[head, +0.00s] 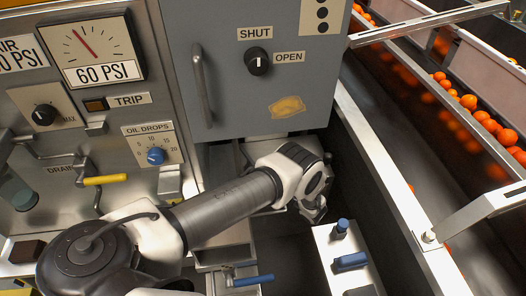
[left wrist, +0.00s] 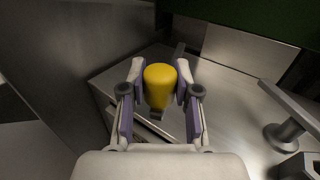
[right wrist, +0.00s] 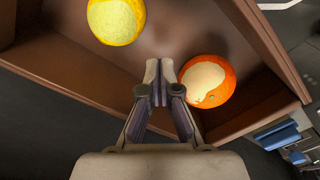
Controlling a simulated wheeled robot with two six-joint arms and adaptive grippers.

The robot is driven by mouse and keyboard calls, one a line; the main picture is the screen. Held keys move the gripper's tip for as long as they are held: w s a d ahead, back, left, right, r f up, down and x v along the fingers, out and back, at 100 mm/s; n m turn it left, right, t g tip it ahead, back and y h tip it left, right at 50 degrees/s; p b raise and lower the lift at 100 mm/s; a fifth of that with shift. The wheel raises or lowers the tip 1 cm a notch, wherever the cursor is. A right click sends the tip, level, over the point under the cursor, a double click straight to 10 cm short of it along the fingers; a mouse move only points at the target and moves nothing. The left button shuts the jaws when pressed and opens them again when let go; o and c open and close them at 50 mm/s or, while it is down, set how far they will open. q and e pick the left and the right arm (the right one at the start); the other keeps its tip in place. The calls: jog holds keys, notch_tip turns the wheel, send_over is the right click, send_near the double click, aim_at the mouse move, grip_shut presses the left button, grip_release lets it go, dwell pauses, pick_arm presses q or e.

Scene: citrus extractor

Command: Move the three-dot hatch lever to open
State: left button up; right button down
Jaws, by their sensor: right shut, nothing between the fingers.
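The grey hatch door (head: 225,90) bears a plate with three black dots (head: 322,15) at its top right. A black knob (head: 258,61) sits between SHUT and OPEN labels; its white mark is at the top, on the SHUT side. My left gripper (head: 313,212) is below the door in the head view, its fingers mostly hidden. In the left wrist view, my left gripper's fingers (left wrist: 160,68) close on both sides of a yellow rounded grip (left wrist: 160,85) on a short metal stem. My right gripper (right wrist: 167,68) is shut and empty, visible only in the right wrist view.
A brown box (right wrist: 262,40) holds a yellow fruit (right wrist: 116,20) and an orange fruit (right wrist: 207,80) close to the right fingertips. A yellow drain handle (head: 106,180) and a door handle (head: 202,85) protrude from the machine. A white panel with blue controls (head: 350,262) stands below right.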

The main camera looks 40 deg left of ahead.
pick_arm(q)
jog(key=o, duration=0.4)
notch_tip(320, 180, up, 10)
dwell(0.3)
